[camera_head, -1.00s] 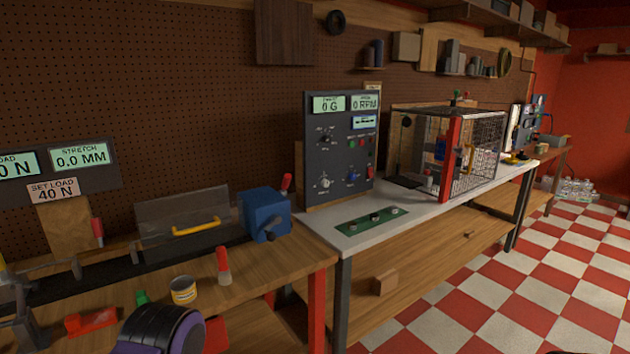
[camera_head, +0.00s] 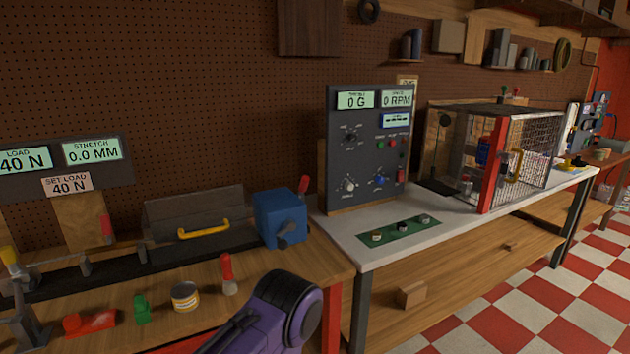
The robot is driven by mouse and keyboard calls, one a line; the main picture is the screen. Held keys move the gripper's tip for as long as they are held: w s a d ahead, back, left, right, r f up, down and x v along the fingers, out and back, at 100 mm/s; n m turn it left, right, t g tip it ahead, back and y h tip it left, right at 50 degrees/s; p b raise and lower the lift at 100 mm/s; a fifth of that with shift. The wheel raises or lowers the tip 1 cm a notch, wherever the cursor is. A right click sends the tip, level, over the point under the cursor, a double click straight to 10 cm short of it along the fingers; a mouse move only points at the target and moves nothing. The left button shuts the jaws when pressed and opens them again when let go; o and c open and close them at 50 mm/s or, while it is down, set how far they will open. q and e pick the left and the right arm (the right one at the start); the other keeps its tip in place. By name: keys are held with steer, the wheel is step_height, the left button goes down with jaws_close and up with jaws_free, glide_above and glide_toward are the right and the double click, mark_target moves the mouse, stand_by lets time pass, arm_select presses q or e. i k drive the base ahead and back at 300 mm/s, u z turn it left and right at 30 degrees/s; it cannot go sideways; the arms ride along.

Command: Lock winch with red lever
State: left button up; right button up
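A blue box-shaped unit (camera_head: 279,217), which looks like the winch, sits at the right end of the wooden bench. A red-handled lever (camera_head: 303,185) stands up behind its right side, leaning slightly right. A dark crank-like part (camera_head: 290,235) is on its front. A purple and black link of my own arm rises at the bottom, in front of the bench's right end. Neither gripper's fingers show, and nothing of mine visibly touches the blue unit or its lever.
The bench holds a red-handled upright tool (camera_head: 228,274), a yellow tin (camera_head: 185,296), a green piece (camera_head: 142,309), a red piece (camera_head: 90,322) and a yellow-handled cover (camera_head: 195,215). Displays read 40 N and 0.0 MM. A white table (camera_head: 450,228) with a control panel (camera_head: 366,150) adjoins right.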

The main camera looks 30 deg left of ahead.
mark_target(305, 180)
steer(key=u, duration=0.3)
steer(key=i, duration=0.4)
steer(key=u, duration=0.5)
